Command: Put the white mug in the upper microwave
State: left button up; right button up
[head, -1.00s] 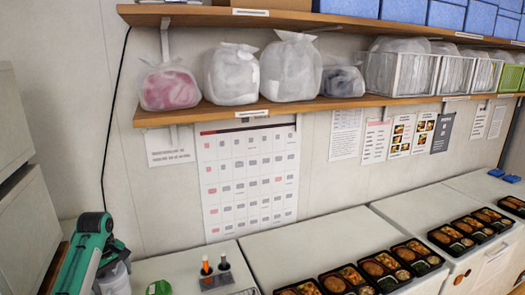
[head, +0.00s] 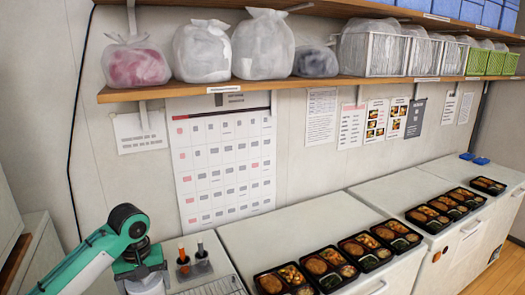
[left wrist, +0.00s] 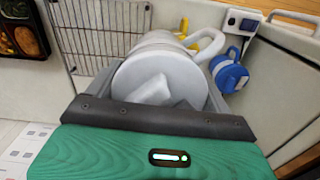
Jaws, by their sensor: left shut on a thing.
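My left gripper (head: 143,272) is low at the left of the head view, above the near end of the counter. In the left wrist view its dark fingers (left wrist: 160,100) are shut on the white mug (left wrist: 150,72), whose handle (left wrist: 208,44) points up and right. The mug (head: 146,286) shows only partly below the gripper in the head view. Pale boxes (head: 40,255) stand at the left edge, cut off by the frame; I cannot tell whether one is the upper microwave. My right gripper is not in view.
A wooden shelf (head: 200,92) with bags and baskets runs along the wall. Black bento trays (head: 270,284) line the white counters (head: 300,222). Two capped bottles (head: 200,256) stand near my gripper.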

pick_arm(q)
jog(key=s+d+f+m+b, duration=0.3)
jog(key=s+d+f, duration=0.5)
jog(key=s, duration=0.5)
jog(key=shift+s+d+m, duration=0.2)
jog(key=shift+s+m, duration=0.1)
jog(key=shift+m, duration=0.6)
jog(key=shift+d+f, duration=0.1)
